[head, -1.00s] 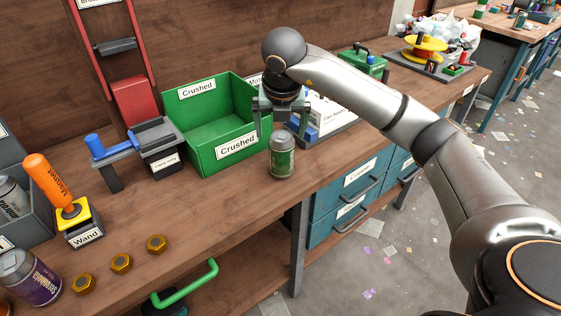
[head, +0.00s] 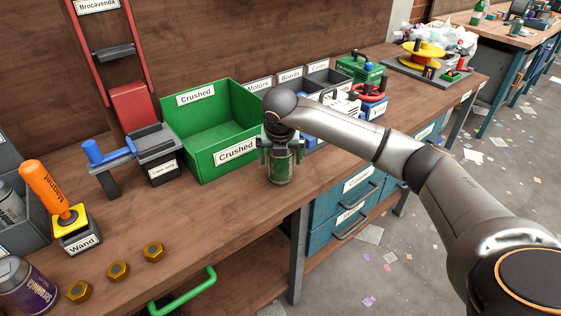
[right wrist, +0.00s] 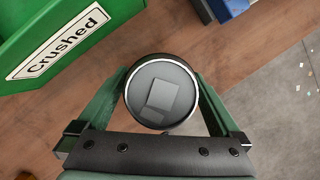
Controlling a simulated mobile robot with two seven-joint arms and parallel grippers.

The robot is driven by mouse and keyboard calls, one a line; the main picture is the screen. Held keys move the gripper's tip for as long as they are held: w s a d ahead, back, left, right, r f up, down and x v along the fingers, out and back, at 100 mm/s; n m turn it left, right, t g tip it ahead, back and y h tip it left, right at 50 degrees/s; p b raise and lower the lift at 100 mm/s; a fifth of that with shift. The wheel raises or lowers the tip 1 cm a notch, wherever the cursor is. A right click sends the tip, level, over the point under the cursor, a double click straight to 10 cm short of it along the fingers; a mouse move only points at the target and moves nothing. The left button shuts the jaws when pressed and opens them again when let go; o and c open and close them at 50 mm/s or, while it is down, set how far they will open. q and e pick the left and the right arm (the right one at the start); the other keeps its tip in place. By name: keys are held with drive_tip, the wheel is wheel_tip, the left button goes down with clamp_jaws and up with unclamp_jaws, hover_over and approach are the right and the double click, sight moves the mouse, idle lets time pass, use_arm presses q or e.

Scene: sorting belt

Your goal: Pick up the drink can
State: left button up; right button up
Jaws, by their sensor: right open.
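A green drink can (head: 281,169) stands upright on the workbench, in front of the green bin labelled "Crushed". My right gripper (head: 281,148) is directly above it, pointing down, with its fingers on either side of the can's upper part. In the right wrist view the can's grey top (right wrist: 160,93) lies between the two open green fingers (right wrist: 160,100). Small gaps seem to show beside the can; contact is hard to judge. My left gripper is not in view.
The green "Crushed" bin (head: 185,146) stands close behind and left of the can. A purple can (head: 27,287), several brass nuts (head: 118,270) and an orange-handled wand (head: 46,187) are at the left. The bench's front edge is near the can.

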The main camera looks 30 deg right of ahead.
drive_tip(key=shift+f, duration=0.1)
drive_tip(key=c, duration=1.2)
drive_tip(key=shift+o, duration=0.2)
